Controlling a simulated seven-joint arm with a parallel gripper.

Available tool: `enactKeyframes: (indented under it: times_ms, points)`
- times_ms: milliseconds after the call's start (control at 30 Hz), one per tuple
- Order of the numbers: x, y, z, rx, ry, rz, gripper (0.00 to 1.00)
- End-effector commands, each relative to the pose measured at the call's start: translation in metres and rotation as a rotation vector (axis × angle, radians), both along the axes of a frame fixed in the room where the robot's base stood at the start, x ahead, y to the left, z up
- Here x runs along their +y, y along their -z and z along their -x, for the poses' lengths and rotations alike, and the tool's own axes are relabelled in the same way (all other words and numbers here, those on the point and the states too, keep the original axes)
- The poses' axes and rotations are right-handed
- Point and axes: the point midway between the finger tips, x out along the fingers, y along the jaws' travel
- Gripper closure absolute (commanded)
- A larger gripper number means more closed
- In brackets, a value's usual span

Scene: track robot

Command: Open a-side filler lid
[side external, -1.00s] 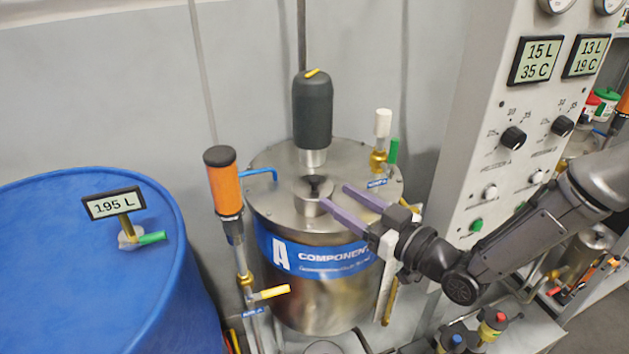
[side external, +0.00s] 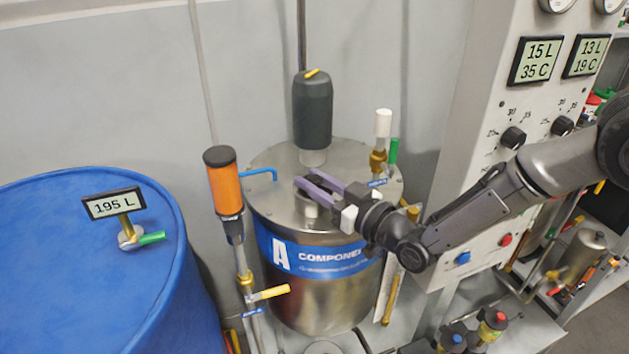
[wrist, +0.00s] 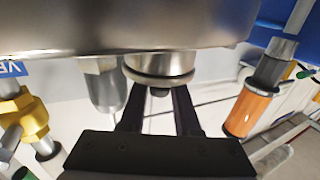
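The A component tank (side external: 335,290) is a steel drum with a blue "A COMPONENT" band. The a-side filler is a short steel cylinder on its top; its side (side external: 311,212) shows below my gripper's fingers, while the dark knob is hidden in the side view. In the wrist view, which looks inverted, the steel filler lid (wrist: 160,66) and its dark knob (wrist: 160,92) show at the fingertips. My gripper (side external: 311,181) is open, with purple fingers on either side of the knob. A gap appears between the knob and each finger.
A dark motor (side external: 313,110) stands just behind the filler. An orange-bodied unit (side external: 224,185) rises at the tank's left, and a white-topped brass fitting (side external: 380,145) at its right. A blue drum (side external: 80,260) is far left, the control panel (side external: 480,150) right.

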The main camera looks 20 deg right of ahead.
Motion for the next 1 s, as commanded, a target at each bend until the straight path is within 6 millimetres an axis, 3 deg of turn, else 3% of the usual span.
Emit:
enactKeyframes:
  times_ms: [33,167,1000]
  points:
    - [0.0000,0.0000,0.0001,0.000,0.000,0.000,0.80]
    - [-0.0001,0.0000,0.0002,0.000,0.000,0.000,1.00]
    - [-0.0001,0.0002,0.0005,0.001,0.000,0.000,1.00]
